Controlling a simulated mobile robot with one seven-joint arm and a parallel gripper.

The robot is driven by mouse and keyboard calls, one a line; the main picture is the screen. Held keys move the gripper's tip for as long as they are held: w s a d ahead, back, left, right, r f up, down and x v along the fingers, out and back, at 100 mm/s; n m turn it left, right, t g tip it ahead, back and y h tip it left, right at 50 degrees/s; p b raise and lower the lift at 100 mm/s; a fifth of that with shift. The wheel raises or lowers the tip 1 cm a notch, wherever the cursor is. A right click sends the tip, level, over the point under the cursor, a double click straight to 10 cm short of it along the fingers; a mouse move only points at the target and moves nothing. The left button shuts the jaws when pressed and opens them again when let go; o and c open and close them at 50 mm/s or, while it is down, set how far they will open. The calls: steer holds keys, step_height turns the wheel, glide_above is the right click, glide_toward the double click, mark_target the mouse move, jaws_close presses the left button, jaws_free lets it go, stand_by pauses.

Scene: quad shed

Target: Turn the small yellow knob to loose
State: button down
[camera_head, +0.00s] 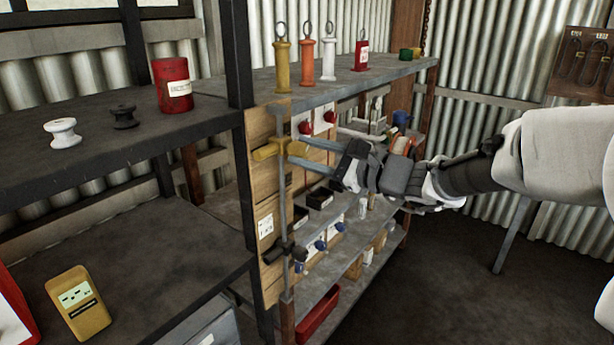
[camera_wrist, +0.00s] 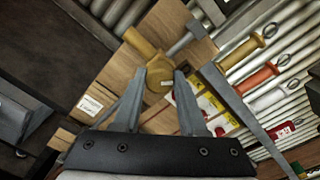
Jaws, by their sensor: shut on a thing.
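The small yellow knob (camera_head: 296,148) is part of a yellow fitting on an upright grey rod (camera_head: 285,205), which stands in front of a wooden panel. In the wrist view the knob (camera_wrist: 156,84) shows between the two fingers, with a yellow bar (camera_wrist: 138,41) beyond it. My gripper (camera_head: 297,151) reaches in from the right, its two grey fingers on either side of the knob. It also shows in the wrist view (camera_wrist: 161,73), shut on the knob. The contact faces are partly hidden by the fingers, and I cannot tell the knob's turn angle.
Yellow, orange and white handled tools (camera_head: 305,60) stand on the shelf above. A red can (camera_head: 172,85) and two spools stand on the left shelf. A dark clamp (camera_head: 289,251) is lower on the rod. Shelves with boxes lie behind my gripper; the floor at right is mostly clear.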

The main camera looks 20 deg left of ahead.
steer(key=n+b, duration=0.2)
steer(key=b, duration=0.1)
steer(key=n+b, duration=0.2)
steer(key=b, duration=0.2)
steer(key=shift+f+n+b, duration=0.3)
steer(key=shift+f, duration=0.1)
steer(key=n+b, duration=0.2)
steer(key=b, duration=0.2)
steer(key=shift+r, duration=0.2)
steer(key=shift+r+n+b, duration=0.15)
steer(key=shift+n+b, duration=0.55)
steer(key=shift+b, duration=0.05)
steer(key=shift+r, duration=0.1)
steer(key=shift+c, duration=2.2)
jaws_free()
steer(key=shift+d, duration=0.1)
steer(key=p+v, duration=0.2)
steer(key=v, duration=1.5)
steer(key=shift+s, duration=0.3)
